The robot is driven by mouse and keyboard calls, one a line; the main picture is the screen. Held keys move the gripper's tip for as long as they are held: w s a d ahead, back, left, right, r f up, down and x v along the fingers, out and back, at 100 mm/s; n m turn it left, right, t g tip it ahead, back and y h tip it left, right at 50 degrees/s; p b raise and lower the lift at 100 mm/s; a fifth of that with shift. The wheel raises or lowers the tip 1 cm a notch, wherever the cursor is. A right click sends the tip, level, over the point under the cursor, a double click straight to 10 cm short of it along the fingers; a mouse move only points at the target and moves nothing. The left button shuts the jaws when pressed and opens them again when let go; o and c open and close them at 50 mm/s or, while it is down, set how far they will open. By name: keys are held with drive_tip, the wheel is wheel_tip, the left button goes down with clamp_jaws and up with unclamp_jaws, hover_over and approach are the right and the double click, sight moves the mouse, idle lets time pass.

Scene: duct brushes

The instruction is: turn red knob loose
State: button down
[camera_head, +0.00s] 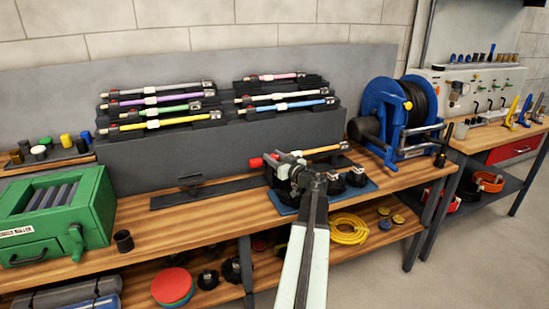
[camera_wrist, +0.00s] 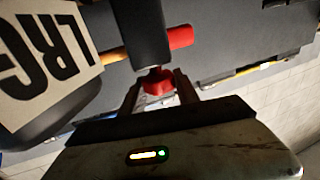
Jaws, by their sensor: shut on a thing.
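The red knob (camera_wrist: 157,84) sits under a dark block in the wrist view. My gripper (camera_wrist: 158,76) has one finger on each side of it and is shut on it. A red cylindrical end (camera_wrist: 181,37) sticks out of the block beside the knob, and an orange rod (camera_wrist: 115,54) enters from the other side. In the head view the orange rod (camera_head: 325,149) and red end (camera_head: 255,162) show at a dark fixture on the bench. My arm hides part of this fixture, and I cannot make out the knob there.
The dark rack (camera_head: 225,160) with several coloured rods stands behind. A blue hose reel (camera_head: 375,105) is to the right, and a green machine (camera_head: 100,195) is at the left. A white LRG label (camera_wrist: 45,60) is close to my gripper. The bench front is mostly clear.

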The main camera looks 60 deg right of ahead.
drive_tip(key=shift+d+n+t+y, duration=0.2)
drive_tip(key=shift+n+t+y, duration=0.4)
drive_tip(key=shift+n+y, duration=1.05)
drive_tip(key=shift+a+r+y, duration=0.1)
drive_tip(key=shift+y, duration=0.55)
drive_tip(key=c, duration=0.9)
unclamp_jaws()
drive_tip(key=s+a, duration=0.1)
drive_tip(key=s, duration=0.7)
drive_tip(key=shift+w, duration=0.1)
